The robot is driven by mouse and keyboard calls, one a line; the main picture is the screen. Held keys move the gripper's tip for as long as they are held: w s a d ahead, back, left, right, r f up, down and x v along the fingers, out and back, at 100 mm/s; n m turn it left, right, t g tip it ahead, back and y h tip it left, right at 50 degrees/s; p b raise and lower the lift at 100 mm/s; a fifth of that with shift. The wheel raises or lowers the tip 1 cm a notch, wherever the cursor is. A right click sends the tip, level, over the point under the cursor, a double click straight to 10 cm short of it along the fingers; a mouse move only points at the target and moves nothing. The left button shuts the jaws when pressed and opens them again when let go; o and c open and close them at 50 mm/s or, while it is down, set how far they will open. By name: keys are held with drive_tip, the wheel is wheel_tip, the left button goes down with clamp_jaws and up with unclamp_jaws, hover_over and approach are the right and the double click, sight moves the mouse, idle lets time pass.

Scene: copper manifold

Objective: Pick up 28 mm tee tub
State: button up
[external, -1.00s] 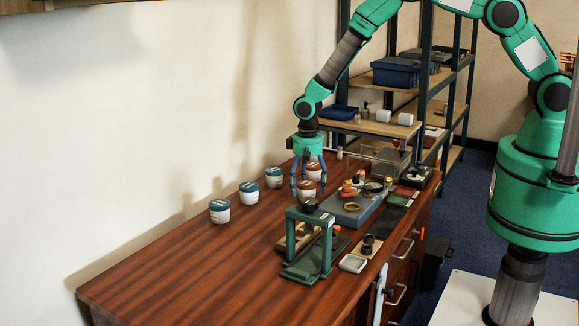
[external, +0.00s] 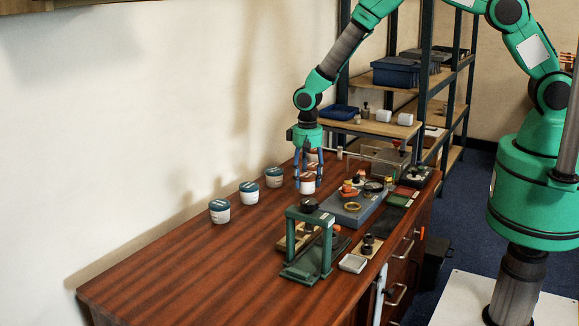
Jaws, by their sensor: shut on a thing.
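My gripper (external: 308,184) is above the wooden bench, pointing down, with its blue fingers shut on a white tub with a copper-brown lid (external: 308,186). Another copper-brown patch shows higher between the fingers; I cannot tell whether it is a second tub. The tub's label is too small to read, and the fingers hide part of it. Three white tubs with teal lids stand in a row to the left: a near one (external: 220,213), a middle one (external: 249,196) and a far one (external: 274,180).
A green frame fixture (external: 309,243) stands in front of the gripper. A grey-blue board (external: 350,212) with rings and fittings lies to the right. A small white tray (external: 353,264) is near the front edge. The bench's left part is clear. Shelves (external: 420,78) stand behind.

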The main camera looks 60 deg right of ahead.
sight(307, 175)
wheel_tip(307, 175, up, 7)
drive_tip(key=shift+r+p, duration=0.1)
drive_tip(key=shift+p, duration=0.35)
